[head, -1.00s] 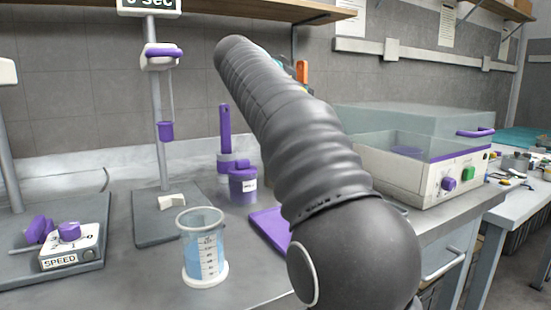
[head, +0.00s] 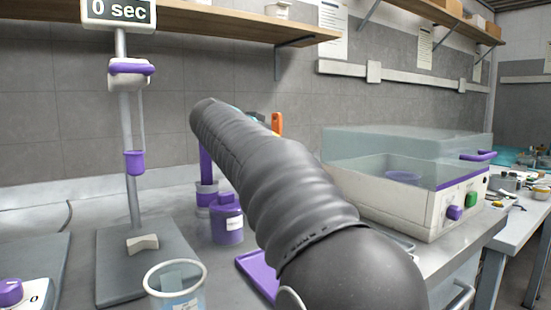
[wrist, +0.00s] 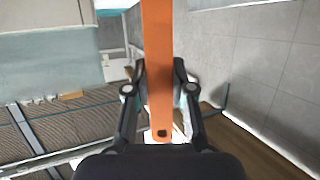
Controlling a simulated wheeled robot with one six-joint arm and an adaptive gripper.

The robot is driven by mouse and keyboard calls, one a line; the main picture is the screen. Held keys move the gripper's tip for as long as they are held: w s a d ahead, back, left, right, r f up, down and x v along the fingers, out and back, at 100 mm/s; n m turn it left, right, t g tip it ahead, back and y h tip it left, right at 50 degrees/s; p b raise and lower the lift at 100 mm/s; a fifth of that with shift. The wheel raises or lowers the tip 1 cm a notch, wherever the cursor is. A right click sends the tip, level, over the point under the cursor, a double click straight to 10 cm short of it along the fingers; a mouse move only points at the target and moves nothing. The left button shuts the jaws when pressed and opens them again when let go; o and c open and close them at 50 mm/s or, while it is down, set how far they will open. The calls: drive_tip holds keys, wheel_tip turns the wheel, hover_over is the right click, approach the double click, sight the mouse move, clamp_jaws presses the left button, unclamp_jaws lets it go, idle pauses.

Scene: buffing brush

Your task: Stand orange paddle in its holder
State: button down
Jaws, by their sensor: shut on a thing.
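My gripper (wrist: 159,72) is shut on the orange paddle (wrist: 157,100), a long flat orange bar with a small dark hole at its near end in the wrist view. The bar runs up between the two fingers and out of the top of that view. In the head view only a small orange bit of the paddle (head: 277,123) shows beyond my dark arm, and my arm hides most of the gripper. A purple upright piece (head: 205,165) stands in a purple and white base (head: 207,192), partly behind my arm. I cannot tell which thing is the orange paddle's holder.
On the bench are a lidded purple jar (head: 227,222), a glass beaker (head: 176,290), a timer stand (head: 135,190), a purple tray (head: 258,276) and a clear-lidded box machine (head: 408,195). A wooden shelf (head: 225,20) hangs on the wall above.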

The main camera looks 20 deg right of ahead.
drive_tip(key=shift+f+b, duration=0.7)
drive_tip(key=shift+f, duration=0.75)
drive_tip(key=shift+f, duration=0.2)
drive_tip(key=c, duration=1)
unclamp_jaws()
drive_tip(key=shift+r, duration=0.2)
drive_tip(key=v, duration=0.7)
drive_tip(key=shift+a+b, duration=0.2)
drive_tip(key=shift+b, duration=0.25)
drive_tip(key=shift+s+r, duration=0.1)
drive_tip(key=shift+s, duration=0.05)
